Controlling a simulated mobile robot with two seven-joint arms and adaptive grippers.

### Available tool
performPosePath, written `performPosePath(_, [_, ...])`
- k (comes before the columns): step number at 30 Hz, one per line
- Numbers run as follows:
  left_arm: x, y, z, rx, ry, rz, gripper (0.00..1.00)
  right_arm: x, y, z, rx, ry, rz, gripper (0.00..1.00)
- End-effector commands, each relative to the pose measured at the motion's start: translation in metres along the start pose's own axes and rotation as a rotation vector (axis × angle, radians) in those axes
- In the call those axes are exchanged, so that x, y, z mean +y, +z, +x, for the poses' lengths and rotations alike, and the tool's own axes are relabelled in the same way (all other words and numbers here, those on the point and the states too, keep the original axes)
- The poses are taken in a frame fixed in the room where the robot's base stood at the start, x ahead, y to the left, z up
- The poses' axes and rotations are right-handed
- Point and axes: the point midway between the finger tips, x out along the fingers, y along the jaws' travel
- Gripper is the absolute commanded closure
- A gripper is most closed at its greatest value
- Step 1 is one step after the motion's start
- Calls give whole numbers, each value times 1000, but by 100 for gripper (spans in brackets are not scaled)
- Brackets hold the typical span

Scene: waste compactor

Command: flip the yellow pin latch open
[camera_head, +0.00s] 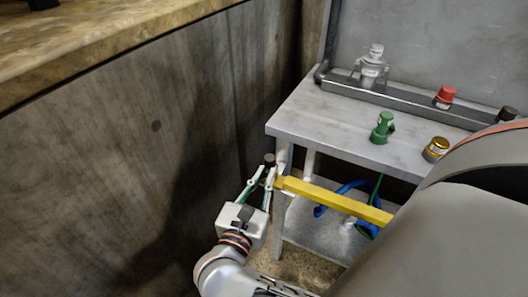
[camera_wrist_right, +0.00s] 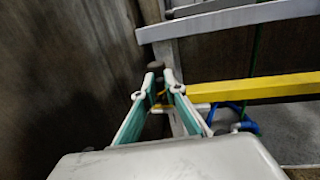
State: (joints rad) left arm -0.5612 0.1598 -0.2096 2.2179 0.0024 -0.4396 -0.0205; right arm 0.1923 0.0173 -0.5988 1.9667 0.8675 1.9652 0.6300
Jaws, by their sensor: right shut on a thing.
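A long yellow bar (camera_head: 335,200), which appears to be part of the yellow pin latch, runs level along the front of the grey metal stand. It also shows in the wrist view (camera_wrist_right: 250,88). My right gripper (camera_head: 263,178) is at the bar's left end, by the stand's front left leg. In the wrist view its fingertips (camera_wrist_right: 160,82) are close together around a small part of the latch, with a bit of yellow between them. The fingers hide most of that part. A dark round knob (camera_head: 269,158) stands just beyond the fingertips. My left gripper is out of view.
The stand's top (camera_head: 330,120) carries a green fitting (camera_head: 382,127), a brass cap (camera_head: 436,149) and a red knob (camera_head: 445,96). Blue hoses (camera_head: 345,187) hang below it. A dark wall (camera_head: 150,160) rises to the left. A large grey part blocks the lower right.

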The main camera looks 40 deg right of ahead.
Motion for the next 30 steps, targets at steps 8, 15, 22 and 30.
performPosePath(8, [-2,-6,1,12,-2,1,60,0,0,0,0,-9,0,100])
performPosePath(15, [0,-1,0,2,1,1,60,0,0,0,0,-9,0,74])
performPosePath(22, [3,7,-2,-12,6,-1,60,0,0,0,0,-9,0,74])
performPosePath(30, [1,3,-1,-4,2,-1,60,1,14,0,1,-9,4,74])
